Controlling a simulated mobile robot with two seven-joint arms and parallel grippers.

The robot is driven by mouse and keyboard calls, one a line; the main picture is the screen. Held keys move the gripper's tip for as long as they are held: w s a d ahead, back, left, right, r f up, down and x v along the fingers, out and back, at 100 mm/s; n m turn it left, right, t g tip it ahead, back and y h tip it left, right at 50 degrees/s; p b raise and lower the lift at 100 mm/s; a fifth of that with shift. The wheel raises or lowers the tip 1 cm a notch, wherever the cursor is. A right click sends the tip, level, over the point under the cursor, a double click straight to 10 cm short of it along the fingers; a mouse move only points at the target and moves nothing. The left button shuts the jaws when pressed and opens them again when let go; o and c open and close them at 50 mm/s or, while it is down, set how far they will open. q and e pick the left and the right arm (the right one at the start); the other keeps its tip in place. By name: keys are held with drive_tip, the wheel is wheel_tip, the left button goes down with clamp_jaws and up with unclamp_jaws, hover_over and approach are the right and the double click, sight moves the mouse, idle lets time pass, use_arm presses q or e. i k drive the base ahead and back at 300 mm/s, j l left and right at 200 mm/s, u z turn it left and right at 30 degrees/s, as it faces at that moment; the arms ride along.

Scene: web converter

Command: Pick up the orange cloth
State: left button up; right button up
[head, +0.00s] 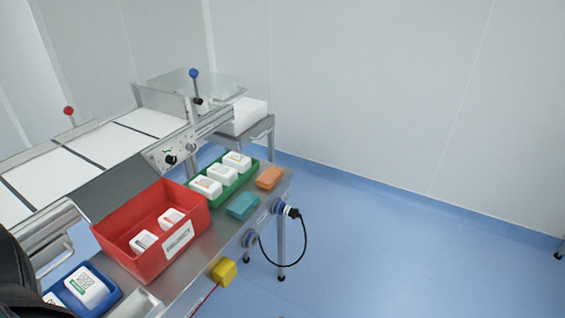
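The orange cloth (269,177) is a small folded block lying flat near the far right end of the steel bench. It lies just behind and to the right of a teal cloth (243,206), with a gap between them. Nothing covers it. Neither of my grippers shows in the head view. A dark part at the lower left edge looks like part of my own arm, with no fingers visible.
A green tray (244,178) with white packs stands left of the cloth. A red bin (115,240) and a blue tray (112,292) stand nearer. Behind is the converter with its white web (95,147). A black cable (305,237) hangs off the bench's front.

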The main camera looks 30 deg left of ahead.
sight(268, 179)
drive_tip(key=i+l+u, duration=0.1)
drive_tip(key=i+u, duration=0.35)
drive_tip(key=i+l+u, duration=0.65)
drive_tip(key=u, duration=0.25)
drive_tip(key=i+l+u, duration=0.5)
drive_tip(key=k+j, duration=0.1)
